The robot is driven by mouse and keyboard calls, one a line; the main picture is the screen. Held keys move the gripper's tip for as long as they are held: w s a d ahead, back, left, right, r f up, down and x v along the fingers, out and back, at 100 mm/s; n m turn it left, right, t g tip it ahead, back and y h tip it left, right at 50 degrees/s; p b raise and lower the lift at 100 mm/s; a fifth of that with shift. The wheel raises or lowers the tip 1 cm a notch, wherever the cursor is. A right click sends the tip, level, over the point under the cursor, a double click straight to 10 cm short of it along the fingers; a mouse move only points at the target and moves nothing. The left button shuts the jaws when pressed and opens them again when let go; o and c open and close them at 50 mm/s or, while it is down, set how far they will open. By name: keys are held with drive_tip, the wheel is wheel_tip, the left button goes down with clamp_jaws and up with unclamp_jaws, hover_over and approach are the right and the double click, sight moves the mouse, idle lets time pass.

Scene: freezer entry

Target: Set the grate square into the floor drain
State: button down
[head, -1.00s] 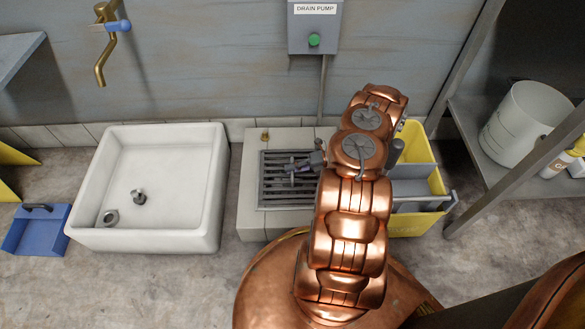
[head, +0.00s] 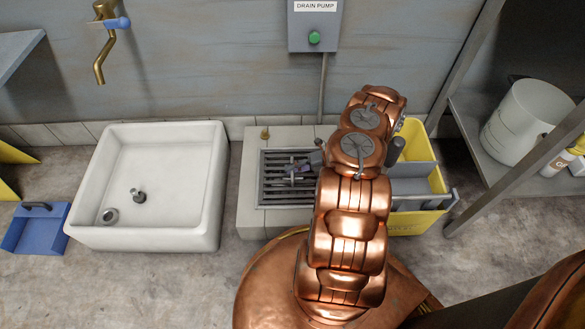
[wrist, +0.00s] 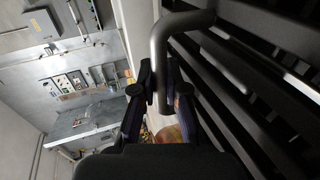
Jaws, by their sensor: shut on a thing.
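The grate (head: 272,187) is a dark slatted square in the head view, over the floor drain (head: 250,212) in a pale raised block. My gripper (head: 300,170) is above the grate and partly hidden by my copper arm, which also covers the grate's right side. In the wrist view my gripper (wrist: 166,88) is shut on the grate's grey bent bar handle (wrist: 160,48), and the grate's slats (wrist: 245,85) fill the right side, tilted across the picture. The grate's edges look nearly parallel to the drain opening. I cannot tell whether it lies flush.
A white basin (head: 207,190) stands left of the drain block. A yellow caddy (head: 420,222) with grey dividers stands close on its right. A brass knob (head: 265,134) sits on the block's back edge. A blue dustpan (head: 38,228) lies far left. A metal shelf with a white bucket (head: 522,122) is at right.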

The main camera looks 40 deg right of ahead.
drive_tip(key=shift+f, duration=0.15)
drive_tip(key=c, duration=1.1)
unclamp_jaws()
drive_tip(key=shift+d, duration=0.1)
drive_tip(key=shift+v, duration=4)
drive_tip(key=shift+s+f, duration=0.1)
drive_tip(key=shift+f, duration=0.05)
